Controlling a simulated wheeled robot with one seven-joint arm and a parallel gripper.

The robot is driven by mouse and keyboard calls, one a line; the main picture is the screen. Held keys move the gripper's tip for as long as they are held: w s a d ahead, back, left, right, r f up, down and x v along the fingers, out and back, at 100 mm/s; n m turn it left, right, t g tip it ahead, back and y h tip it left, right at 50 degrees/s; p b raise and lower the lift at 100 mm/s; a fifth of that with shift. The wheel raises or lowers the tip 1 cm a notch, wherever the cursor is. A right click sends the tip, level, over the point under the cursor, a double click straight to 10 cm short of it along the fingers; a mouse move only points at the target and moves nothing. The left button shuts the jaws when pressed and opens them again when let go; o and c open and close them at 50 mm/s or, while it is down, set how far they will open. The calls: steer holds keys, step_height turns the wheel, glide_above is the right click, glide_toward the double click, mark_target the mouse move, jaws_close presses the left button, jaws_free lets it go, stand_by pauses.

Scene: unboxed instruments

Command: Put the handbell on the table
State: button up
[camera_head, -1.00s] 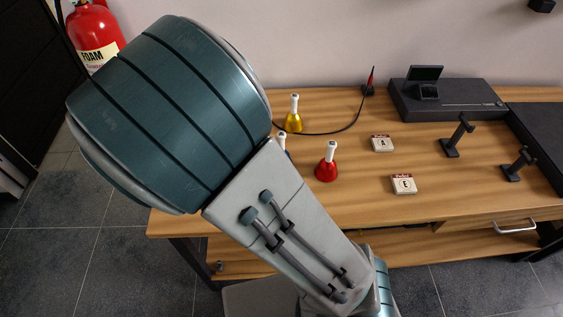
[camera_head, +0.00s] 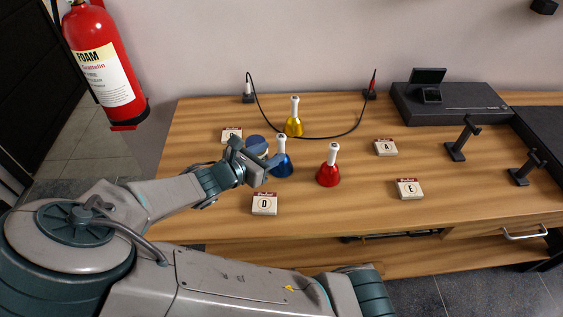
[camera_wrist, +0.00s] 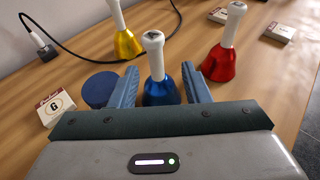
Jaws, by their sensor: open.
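Three handbells with white handles stand upright on the wooden table (camera_head: 400,215): a blue one (camera_head: 282,168), a red one (camera_head: 328,176) and a yellow one (camera_head: 293,127). My gripper (camera_head: 267,165) is low over the table at the left of the blue bell in the head view. In the wrist view my gripper (camera_wrist: 160,70) is open, with the blue bell (camera_wrist: 160,93) between its two blue fingers and its handle rising clear. I cannot tell whether a finger touches it. The red bell (camera_wrist: 220,66) is to the right and the yellow bell (camera_wrist: 127,44) beyond to the left.
A round blue pad (camera_head: 257,142) lies just behind my gripper. Lettered cards, such as D (camera_head: 265,204) and E (camera_head: 408,188), lie about. A dark box (camera_head: 450,103) and two black stands are at the right.

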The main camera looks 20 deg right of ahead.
mark_target(281, 145)
steer(key=shift+w+b+x, duration=0.25)
steer(key=shift+b+x, duration=0.2)
steer(key=shift+x, duration=2.5)
steer(key=shift+a+r, duration=0.1)
steer(key=shift+a, duration=0.1)
jaws_close()
